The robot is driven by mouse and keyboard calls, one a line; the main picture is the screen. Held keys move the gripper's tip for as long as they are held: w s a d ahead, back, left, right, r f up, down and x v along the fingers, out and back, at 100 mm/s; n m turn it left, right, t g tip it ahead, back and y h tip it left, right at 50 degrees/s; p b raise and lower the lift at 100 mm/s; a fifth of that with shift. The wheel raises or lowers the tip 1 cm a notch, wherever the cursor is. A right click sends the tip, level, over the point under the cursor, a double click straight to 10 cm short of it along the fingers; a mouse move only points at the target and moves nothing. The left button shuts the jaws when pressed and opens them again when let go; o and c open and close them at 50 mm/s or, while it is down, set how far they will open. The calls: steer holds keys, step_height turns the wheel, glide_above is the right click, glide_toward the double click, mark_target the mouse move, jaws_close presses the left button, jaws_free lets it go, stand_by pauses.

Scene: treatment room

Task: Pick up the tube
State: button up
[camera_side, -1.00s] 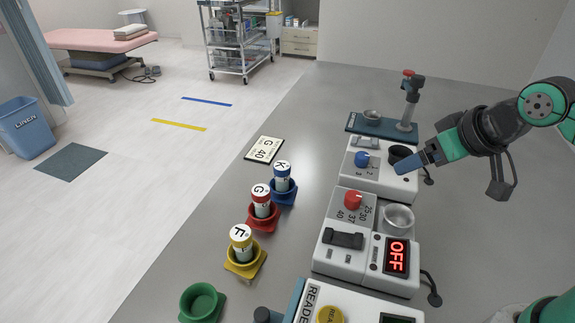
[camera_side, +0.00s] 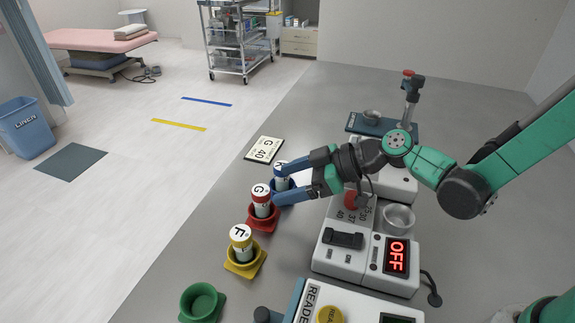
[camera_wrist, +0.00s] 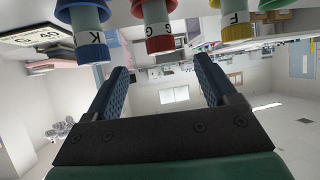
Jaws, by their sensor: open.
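Three capped tubes stand upright in coloured cups: tube K with a blue band (camera_side: 281,184), tube G with a red band (camera_side: 261,204) and tube F with a yellow band (camera_side: 241,241). My gripper (camera_side: 279,183) is open, its fingers pointing left at tube K. The fingers partly cover tube K and its blue cup in the side view; whether they touch is unclear. In the wrist view, which is upside down, my gripper (camera_wrist: 162,66) has nothing between its fingers. Tube K (camera_wrist: 88,22), tube G (camera_wrist: 156,28) and tube F (camera_wrist: 236,18) show beyond the fingertips.
An empty green cup (camera_side: 202,302) stands at the front. A card reading G 40 (camera_side: 264,149) lies behind the tubes.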

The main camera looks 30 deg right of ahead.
mark_target(264, 191)
steer(key=shift+x, duration=2.9)
jaws_close()
